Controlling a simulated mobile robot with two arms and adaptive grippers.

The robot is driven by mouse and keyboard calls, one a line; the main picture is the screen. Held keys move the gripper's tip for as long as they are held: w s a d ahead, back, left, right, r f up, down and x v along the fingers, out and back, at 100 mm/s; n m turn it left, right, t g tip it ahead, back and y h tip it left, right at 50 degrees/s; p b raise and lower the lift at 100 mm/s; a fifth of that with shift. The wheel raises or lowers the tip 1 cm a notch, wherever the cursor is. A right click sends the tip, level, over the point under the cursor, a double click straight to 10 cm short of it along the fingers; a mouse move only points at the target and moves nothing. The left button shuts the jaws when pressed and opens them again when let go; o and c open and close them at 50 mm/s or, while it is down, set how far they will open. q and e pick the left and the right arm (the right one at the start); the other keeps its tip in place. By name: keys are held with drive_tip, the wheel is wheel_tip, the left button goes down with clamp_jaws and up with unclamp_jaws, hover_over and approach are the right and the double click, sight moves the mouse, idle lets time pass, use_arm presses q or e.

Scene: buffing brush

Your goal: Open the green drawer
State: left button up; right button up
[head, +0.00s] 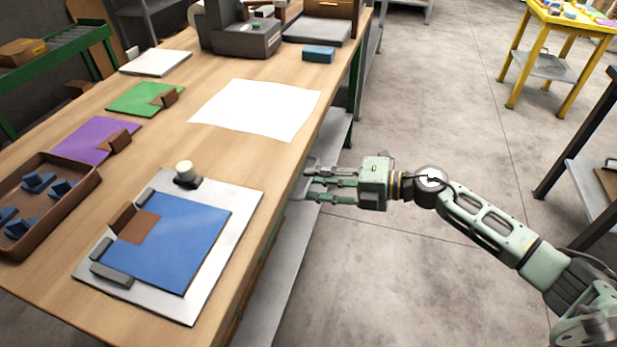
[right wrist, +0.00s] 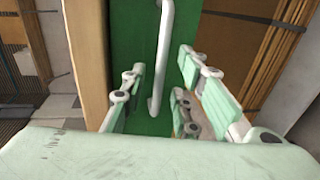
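The green drawer front (right wrist: 128,62) shows in the right wrist view, with a long pale bar handle (right wrist: 164,50) on it. My right gripper (right wrist: 160,85) is open, with its fingers on either side of the handle. I cannot tell whether they touch it. In the head view my right gripper (head: 306,182) reaches in from the right to the right edge of the workbench. The drawer front is hidden below the tabletop there. My left gripper is not in view.
The wooden workbench (head: 185,90) carries a blue mat (head: 180,245) on a grey plate, a brown tray (head: 88,187) and a white sheet (head: 255,108). A grey shelf (head: 285,275) lies under its right edge. Open floor (head: 430,110) is to the right, with a yellow table (head: 570,25) beyond.

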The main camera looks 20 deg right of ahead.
drive_tip(key=shift+x, duration=1.15)
clamp_jaws()
